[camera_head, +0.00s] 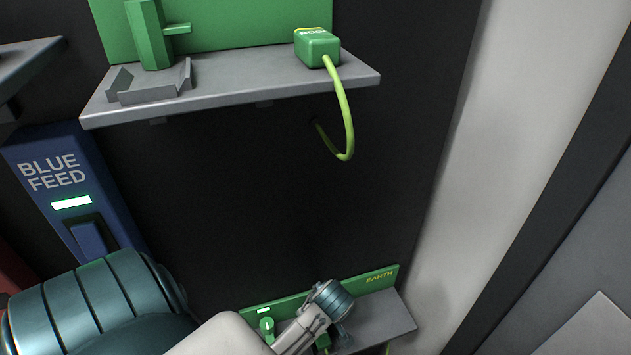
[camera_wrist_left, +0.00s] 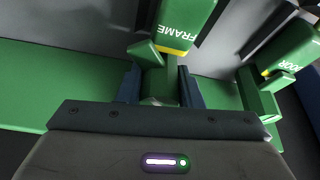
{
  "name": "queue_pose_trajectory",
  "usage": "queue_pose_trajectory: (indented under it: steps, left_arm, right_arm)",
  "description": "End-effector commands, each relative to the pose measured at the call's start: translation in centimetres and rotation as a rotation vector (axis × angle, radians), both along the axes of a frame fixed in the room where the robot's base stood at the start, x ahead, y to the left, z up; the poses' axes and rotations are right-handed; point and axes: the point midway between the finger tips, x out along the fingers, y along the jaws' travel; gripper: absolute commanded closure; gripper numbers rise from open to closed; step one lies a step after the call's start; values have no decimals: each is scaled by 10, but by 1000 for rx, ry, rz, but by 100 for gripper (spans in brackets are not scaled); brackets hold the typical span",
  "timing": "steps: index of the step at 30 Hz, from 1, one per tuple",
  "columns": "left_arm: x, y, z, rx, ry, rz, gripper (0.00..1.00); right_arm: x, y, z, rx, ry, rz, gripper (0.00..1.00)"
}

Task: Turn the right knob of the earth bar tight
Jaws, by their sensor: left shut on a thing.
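The green earth bar (camera_head: 345,287), marked EARTH, stands on a small grey shelf low in the head view; it also shows in the left wrist view (camera_wrist_left: 45,90). Its left knob (camera_head: 267,325) is visible and free, and shows at the right in the left wrist view (camera_wrist_left: 258,98). My left gripper (camera_head: 343,333) reaches the bar's right part. In the left wrist view its two dark fingers (camera_wrist_left: 159,88) are shut on the green right knob (camera_wrist_left: 162,72), beside a green block marked FRAME (camera_wrist_left: 183,22). The knob's lower end is partly hidden by the gripper.
A grey upper shelf (camera_head: 240,88) holds a green post (camera_head: 148,40) and a green block (camera_head: 317,48) with a looping yellow-green cable (camera_head: 349,130). A blue unit marked BLUE FEED (camera_head: 70,170) stands at left. A pale wall (camera_head: 470,170) rises at right.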

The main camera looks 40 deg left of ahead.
Motion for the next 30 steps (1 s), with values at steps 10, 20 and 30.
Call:
queue_pose_trajectory:
  steps: [10,20,30]
  left_arm:
    - [-1,0,0,-2,1,-111,90]
    - [-2,0,0,-2,1,-338,90]
    - [-2,0,0,-3,1,-496,90]
  right_arm:
    - [4,2,0,1,-6,0,64]
    - [3,3,0,3,-5,0,64]
    - [2,3,0,3,-3,0,64]
